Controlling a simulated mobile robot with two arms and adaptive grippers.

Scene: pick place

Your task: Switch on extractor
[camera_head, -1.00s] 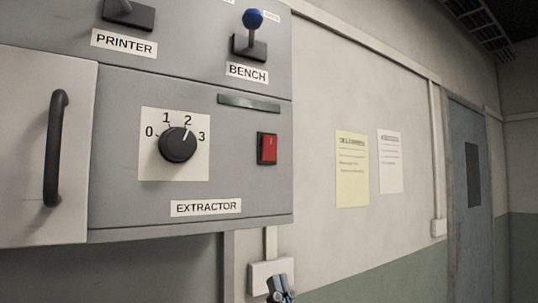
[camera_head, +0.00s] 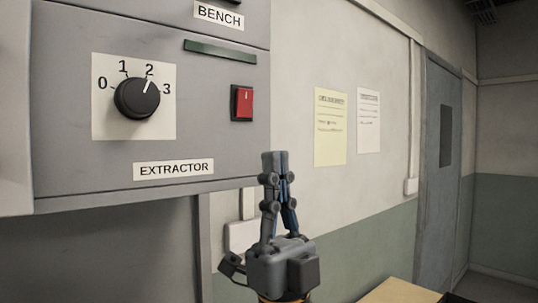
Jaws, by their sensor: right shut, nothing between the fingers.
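The extractor panel (camera_head: 60,165) is grey and carries the label EXTRACTOR (camera_head: 174,169). A red rocker switch (camera_head: 242,103) in a black frame sits at its right side. A round black knob (camera_head: 137,98) on a white plate has marks 0 to 3, and its white line points near 2. A dark green strip (camera_head: 220,50), unlit, lies above the switch. My right gripper (camera_head: 275,160) points up, shut and empty, below and slightly right of the red switch, apart from it in the picture. My left gripper is out of view.
A BENCH label (camera_head: 219,15) is on the panel above. A yellow sheet (camera_head: 330,127) and a white sheet (camera_head: 368,120) hang on the wall to the right. A white wall box (camera_head: 240,236) is behind my gripper. A pale wooden surface (camera_head: 400,292) shows at the lower right. A grey door (camera_head: 438,170) is farther back.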

